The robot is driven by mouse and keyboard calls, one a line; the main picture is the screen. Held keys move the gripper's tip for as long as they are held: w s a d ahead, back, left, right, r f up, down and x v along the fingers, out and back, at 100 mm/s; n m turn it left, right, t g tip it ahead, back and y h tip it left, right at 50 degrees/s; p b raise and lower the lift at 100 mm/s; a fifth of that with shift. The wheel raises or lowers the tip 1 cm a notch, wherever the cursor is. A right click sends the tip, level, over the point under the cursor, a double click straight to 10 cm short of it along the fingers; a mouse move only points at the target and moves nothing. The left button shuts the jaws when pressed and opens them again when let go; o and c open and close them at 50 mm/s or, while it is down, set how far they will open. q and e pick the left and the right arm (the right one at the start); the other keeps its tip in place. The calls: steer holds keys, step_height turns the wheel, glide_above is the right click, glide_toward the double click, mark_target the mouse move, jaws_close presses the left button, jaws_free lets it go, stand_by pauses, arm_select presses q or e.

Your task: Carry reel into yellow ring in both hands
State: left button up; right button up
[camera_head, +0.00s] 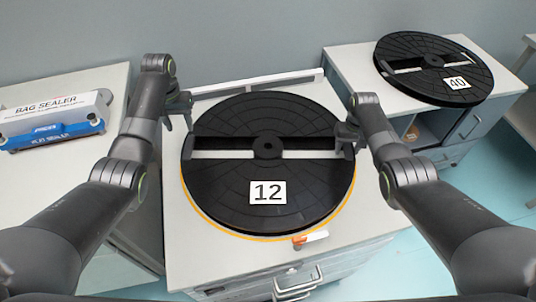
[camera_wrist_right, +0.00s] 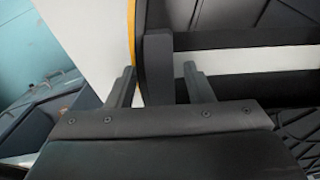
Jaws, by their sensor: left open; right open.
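The black reel (camera_head: 235,185) with a white "12" label lies flat on the middle cabinet top. My left gripper (camera_head: 183,112) is open at the reel's upper left edge. My right gripper (camera_head: 347,138) is open at the reel's right edge. In the right wrist view the fingers (camera_wrist_right: 160,88) stand apart on either side of the reel's rim (camera_wrist_right: 157,68), with the yellow ring (camera_wrist_right: 131,22) just outside it.
A second black reel (camera_head: 415,82) labelled "40" lies on the right cabinet. A bag sealer (camera_head: 52,120) stands on the left table. A small orange and white object (camera_head: 311,237) lies at the middle cabinet's front. Bare top (camera_head: 190,255) shows at front left.

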step_height(320, 180, up, 12)
stand_by(0.6)
steer(key=shift+f, duration=0.15)
